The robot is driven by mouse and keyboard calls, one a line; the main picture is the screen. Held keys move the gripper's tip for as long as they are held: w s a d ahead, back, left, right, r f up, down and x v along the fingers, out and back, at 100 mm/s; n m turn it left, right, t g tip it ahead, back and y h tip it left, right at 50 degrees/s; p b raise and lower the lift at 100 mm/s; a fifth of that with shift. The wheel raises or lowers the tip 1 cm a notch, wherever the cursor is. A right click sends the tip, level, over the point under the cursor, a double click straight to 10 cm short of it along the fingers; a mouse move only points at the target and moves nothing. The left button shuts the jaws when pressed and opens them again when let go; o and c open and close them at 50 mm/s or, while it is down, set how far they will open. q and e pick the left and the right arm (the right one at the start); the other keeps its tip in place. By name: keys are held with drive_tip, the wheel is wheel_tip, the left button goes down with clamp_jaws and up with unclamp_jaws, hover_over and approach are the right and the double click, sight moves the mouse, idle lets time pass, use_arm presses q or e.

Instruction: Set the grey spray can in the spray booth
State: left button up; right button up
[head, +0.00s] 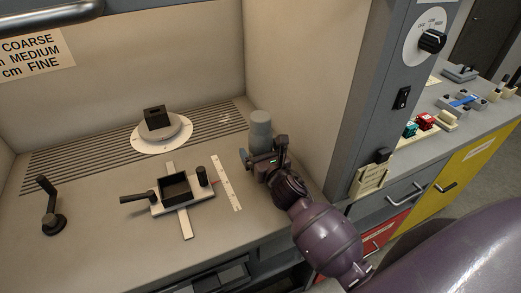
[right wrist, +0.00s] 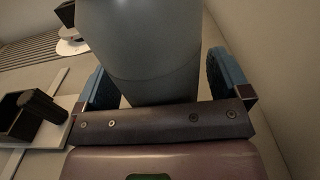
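The grey spray can (head: 261,130) stands upright on the floor of the spray booth (head: 95,221), near its right wall. My right gripper (head: 264,161) is at the can, with its blue fingers on either side. In the right wrist view the can (right wrist: 152,55) rises between the spread fingers (right wrist: 165,88), and gaps show between its lower part and both fingers. The gripper looks open around the can, not clamped on it. The can's base is hidden behind the gripper. My left gripper is not in view.
A white turntable (head: 146,143) with a black block is at the back, by the slotted grille. A black tray fixture (head: 178,189) with handle and white strip (head: 227,184) lie left of the can. A crank (head: 51,210) stands far left. A grey post (head: 368,120) bounds the right.

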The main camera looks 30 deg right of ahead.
drive_tip(key=shift+r, duration=0.2)
drive_tip(key=s, duration=1.2)
drive_tip(key=shift+a, duration=0.35)
drive_tip(key=shift+f, duration=0.1)
